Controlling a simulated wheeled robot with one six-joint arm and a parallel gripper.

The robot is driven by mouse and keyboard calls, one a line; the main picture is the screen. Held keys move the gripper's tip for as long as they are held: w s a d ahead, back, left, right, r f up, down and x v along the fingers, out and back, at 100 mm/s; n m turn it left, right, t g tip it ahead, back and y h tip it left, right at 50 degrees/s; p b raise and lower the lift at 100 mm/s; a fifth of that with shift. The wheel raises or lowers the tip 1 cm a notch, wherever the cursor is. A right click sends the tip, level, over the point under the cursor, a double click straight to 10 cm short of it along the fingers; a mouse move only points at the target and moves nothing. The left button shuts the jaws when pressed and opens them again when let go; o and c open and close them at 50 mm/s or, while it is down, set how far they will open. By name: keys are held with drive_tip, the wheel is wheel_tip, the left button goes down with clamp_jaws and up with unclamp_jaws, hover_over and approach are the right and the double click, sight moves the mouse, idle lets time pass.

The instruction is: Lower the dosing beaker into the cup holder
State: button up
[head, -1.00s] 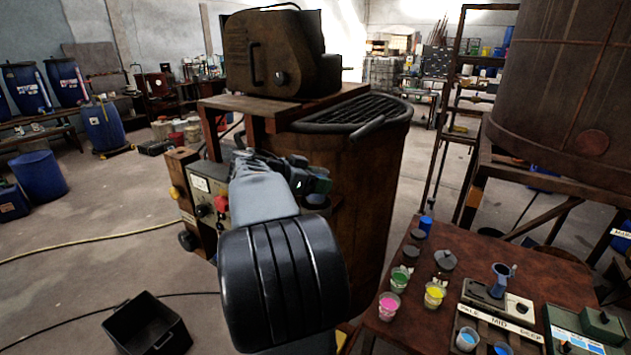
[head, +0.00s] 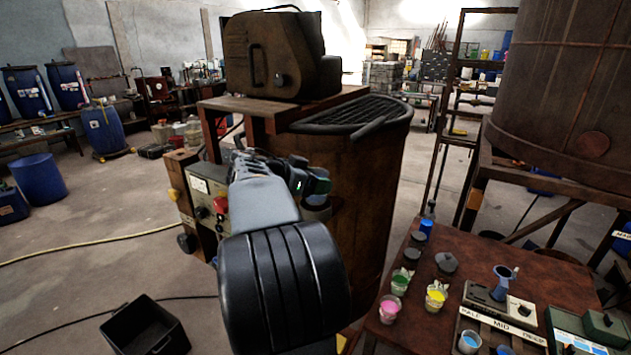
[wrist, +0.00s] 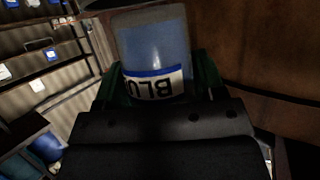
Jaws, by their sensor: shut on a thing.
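The dosing beaker (wrist: 153,48) fills the upper middle of the wrist view. It is clear, with blue contents and a white label with a blue band that reads BLU, upside down in the picture. My gripper (wrist: 155,85) is shut on it, with a dark green finger at each side. In the head view my gripper (head: 317,187) is beside the brown vat (head: 370,190), near the control box, and my own arm hides most of it.
A control box (head: 205,203) with knobs stands left of my arm. A motor housing (head: 278,55) sits above the vat. A table (head: 425,270) with paint cups is at the right. A black crate (head: 146,325) lies on the floor at lower left.

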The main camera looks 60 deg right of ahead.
drive_tip(key=shift+f+b, duration=1.65)
drive_tip(key=shift+b, duration=0.9)
idle(0.5)
drive_tip(key=o, duration=1.1)
wheel_tip(320, 180, up, 3)
drive_tip(key=shift+f+b, duration=0.1)
drive_tip(key=shift+b, duration=0.45)
drive_tip(key=s+a+r+b, duration=0.1)
drive_tip(key=s+a+r, duration=0.1)
drive_tip(key=a+r, duration=0.1)
drive_tip(key=s+a+r+b, duration=0.1)
drive_tip(key=s+a+r, duration=0.2)
drive_tip(key=a+r, duration=0.1)
drive_tip(key=s+a+r+b, duration=0.1)
drive_tip(key=s+a+r, duration=0.2)
drive_tip(key=a, duration=0.1)
drive_tip(key=shift+s+a+r, duration=0.1)
drive_tip(key=shift+a+r, duration=0.05)
drive_tip(key=shift+a, duration=0.05)
